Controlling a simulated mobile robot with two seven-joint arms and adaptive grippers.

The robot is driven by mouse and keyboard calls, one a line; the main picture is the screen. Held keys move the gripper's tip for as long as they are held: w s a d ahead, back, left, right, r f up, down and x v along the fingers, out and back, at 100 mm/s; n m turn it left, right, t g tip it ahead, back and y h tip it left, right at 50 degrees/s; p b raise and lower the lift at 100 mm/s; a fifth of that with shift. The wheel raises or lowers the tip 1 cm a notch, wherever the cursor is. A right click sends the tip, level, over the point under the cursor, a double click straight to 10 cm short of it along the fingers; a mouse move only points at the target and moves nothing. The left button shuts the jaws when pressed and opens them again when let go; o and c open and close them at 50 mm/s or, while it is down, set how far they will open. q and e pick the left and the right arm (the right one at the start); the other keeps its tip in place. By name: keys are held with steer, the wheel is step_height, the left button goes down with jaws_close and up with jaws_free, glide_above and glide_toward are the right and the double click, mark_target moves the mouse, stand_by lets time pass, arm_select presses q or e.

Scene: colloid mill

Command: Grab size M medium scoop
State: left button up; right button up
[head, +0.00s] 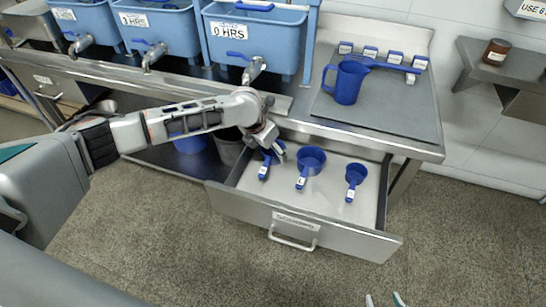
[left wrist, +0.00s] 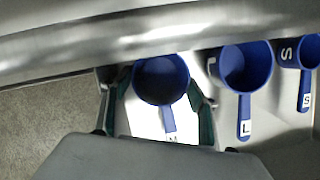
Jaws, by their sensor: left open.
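The open drawer (head: 345,225) holds three blue scoops with white labels. The M scoop (left wrist: 160,82) is at the left of the row, its label partly cut off in the left wrist view. In the head view the M scoop (head: 264,170) is partly hidden by my gripper. My left gripper (head: 274,150) is open over it; in the left wrist view its fingers (left wrist: 160,104) stand on either side of the scoop. The L scoop (head: 311,160) is in the middle, the S scoop (head: 355,174) at the right. My right gripper (head: 384,299) shows only its fingertips, apart and empty.
A blue pitcher (head: 345,82) and several labelled blue-handled items stand on the steel counter (head: 385,115) above the drawer. Blue tanks with taps (head: 255,40) line the back left. The drawer front and counter edge bound the space around my left gripper.

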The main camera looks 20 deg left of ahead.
arm_select(q)
steer(key=shift+r, duration=0.1)
steer(key=c, duration=0.9)
